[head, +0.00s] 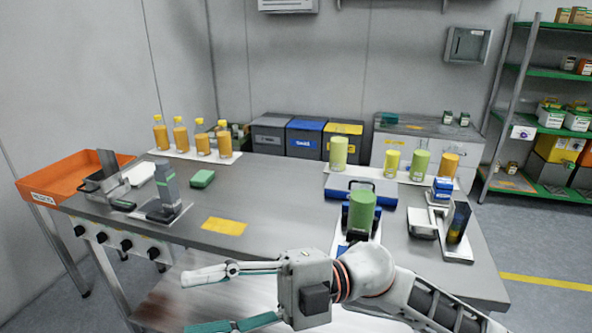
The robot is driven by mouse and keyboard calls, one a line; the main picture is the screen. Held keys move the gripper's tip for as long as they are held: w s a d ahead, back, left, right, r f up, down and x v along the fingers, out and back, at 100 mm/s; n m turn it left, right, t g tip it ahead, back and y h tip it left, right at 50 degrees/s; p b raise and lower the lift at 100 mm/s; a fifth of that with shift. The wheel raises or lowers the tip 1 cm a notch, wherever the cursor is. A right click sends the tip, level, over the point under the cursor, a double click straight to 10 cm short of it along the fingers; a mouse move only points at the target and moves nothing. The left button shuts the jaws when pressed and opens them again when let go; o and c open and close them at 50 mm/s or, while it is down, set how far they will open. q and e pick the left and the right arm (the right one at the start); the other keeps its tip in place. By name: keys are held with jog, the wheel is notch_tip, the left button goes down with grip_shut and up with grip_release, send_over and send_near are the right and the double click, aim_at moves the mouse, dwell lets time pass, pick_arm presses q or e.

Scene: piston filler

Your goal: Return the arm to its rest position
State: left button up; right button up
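My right arm comes in from the lower right and reaches across the front of the steel table (285,190). My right gripper (190,304) points left, in front of the table's near edge as seen in the head view. Its two fingers are spread apart with nothing between them. The lower finger is partly cut off by the bottom of the picture. My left arm and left gripper are not in view.
A green cylinder (361,212) stands on a blue-and-white fixture just beyond my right wrist. An orange bin (70,176) is at the left end. Several orange bottles (181,137) stand at the back left. A yellow card (224,226) lies flat on the tabletop.

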jog(key=w+d+f+m+t+y, duration=0.2)
jog(key=w+d+m+t+y, duration=0.25)
jog(key=w+m+t, duration=0.75)
jog(key=w+d+f+m+t+h, duration=0.3)
jog(key=d+f+m+t+h, duration=0.6)
jog(key=f+m+t, duration=0.3)
jog(key=s+d+f+m+g+h, duration=0.15)
jog(key=d+f+h, duration=0.25)
jog(key=f, duration=0.4)
jog(key=s+d+f+m+t+h, duration=0.1)
jog(key=d+f+m+h, duration=0.25)
jog(key=f, duration=0.35)
jog(key=s+d+f+m+g+h, duration=0.1)
jog(key=s+d+f+g+h, duration=0.1)
jog(key=s+d+f, duration=0.3)
jog(key=s+d+f+m+g+h, duration=0.1)
jog(key=s+d+f+g, duration=0.3)
jog(key=s+f, duration=0.5)
notch_tip(320, 180, down, 3)
jog(key=shift+d+h, duration=0.5)
jog(key=shift+d, duration=0.25)
